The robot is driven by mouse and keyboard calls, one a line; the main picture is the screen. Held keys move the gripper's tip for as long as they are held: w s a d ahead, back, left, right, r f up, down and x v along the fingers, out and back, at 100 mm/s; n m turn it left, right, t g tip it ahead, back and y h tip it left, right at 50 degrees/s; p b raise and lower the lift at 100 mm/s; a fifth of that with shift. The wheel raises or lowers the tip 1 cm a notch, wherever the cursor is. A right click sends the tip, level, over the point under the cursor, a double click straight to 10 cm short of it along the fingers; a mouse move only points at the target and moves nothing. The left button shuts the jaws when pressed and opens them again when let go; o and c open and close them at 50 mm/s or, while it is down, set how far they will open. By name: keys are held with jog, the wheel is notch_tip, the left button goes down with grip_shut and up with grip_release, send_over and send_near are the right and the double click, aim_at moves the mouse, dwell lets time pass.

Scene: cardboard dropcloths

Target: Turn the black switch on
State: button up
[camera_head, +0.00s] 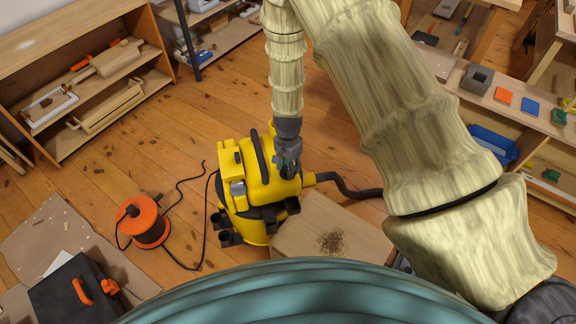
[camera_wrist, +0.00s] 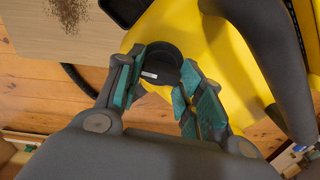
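The black switch is a round black knob (camera_wrist: 160,58) with a small white mark, set on the yellow vacuum cleaner (camera_wrist: 220,60) in the wrist view. My gripper (camera_wrist: 162,60) has its two teal-padded fingers on either side of the knob, with the tips close to its edges. Whether the pads press on it I cannot tell. In the head view, my gripper (camera_head: 288,168) points down at the top of the yellow vacuum cleaner (camera_head: 240,196) on the wooden floor. The knob is hidden there behind my gripper.
A black handle (camera_wrist: 268,60) arches close to the right finger. A black hose (camera_head: 345,189) leaves the vacuum's right side. A board with a dark pile of debris (camera_head: 331,241) lies beside it. An orange cable reel (camera_head: 142,222) stands left.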

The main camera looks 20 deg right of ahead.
jog(key=o, duration=0.4)
jog(key=shift+o, duration=0.2)
jog(key=shift+r, duration=0.1)
notch_tip(320, 180, up, 12)
dwell(0.4)
dwell(0.5)
jog(key=s+d+f+n+p, duration=0.2)
jog(key=s+f+n, duration=0.15)
jog(key=s, duration=0.55)
jog(key=s+d+f+n+h+p, duration=0.15)
jog(key=s+f, duration=0.25)
jog(key=s, duration=0.4)
jog(key=s+d+f+n+y+p, duration=0.1)
jog(key=s+f+n+p, duration=0.25)
jog(key=s, duration=0.55)
jog(key=s+a+n, duration=0.1)
jog(key=s+n, duration=0.2)
jog(key=s, duration=0.7)
jog(key=shift+s+r+n+p, duration=0.25)
jog(key=shift+s+n+p, duration=0.05)
jog(key=shift+n+p, duration=0.1)
